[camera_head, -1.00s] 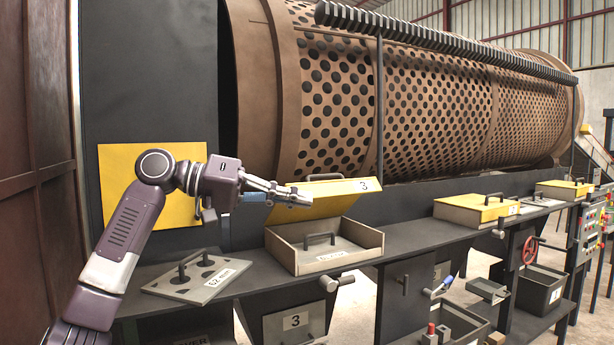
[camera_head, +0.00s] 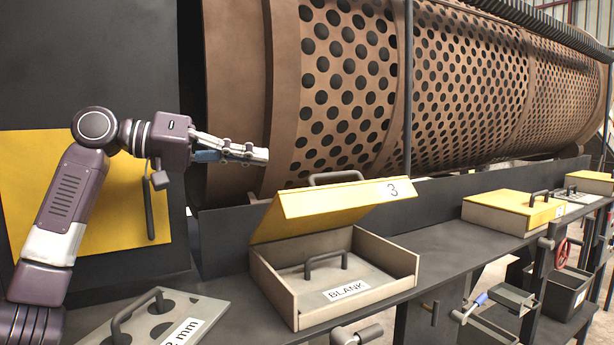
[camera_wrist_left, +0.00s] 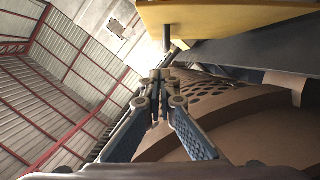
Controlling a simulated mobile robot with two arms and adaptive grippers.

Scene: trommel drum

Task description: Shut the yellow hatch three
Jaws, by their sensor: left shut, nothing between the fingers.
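The yellow hatch (camera_head: 335,207), marked 3, stands open and tilted up at the back of its grey box (camera_head: 283,287). It has a dark handle on its top side. A plate labelled BLANK (camera_head: 350,272) with a dark handle lies inside the box. My left gripper (camera_head: 262,155) is shut and empty, above and to the left of the hatch, apart from it in the head view. In the left wrist view the shut fingers (camera_wrist_left: 160,80) show, with a yellow panel (camera_wrist_left: 230,17) at the upper right, probably this hatch. My right gripper is out of view.
The large perforated drum (camera_head: 350,90) is behind. Another yellow hatch (camera_head: 510,207) is shut farther right. The shelf (camera_head: 440,240) between the two boxes is clear.

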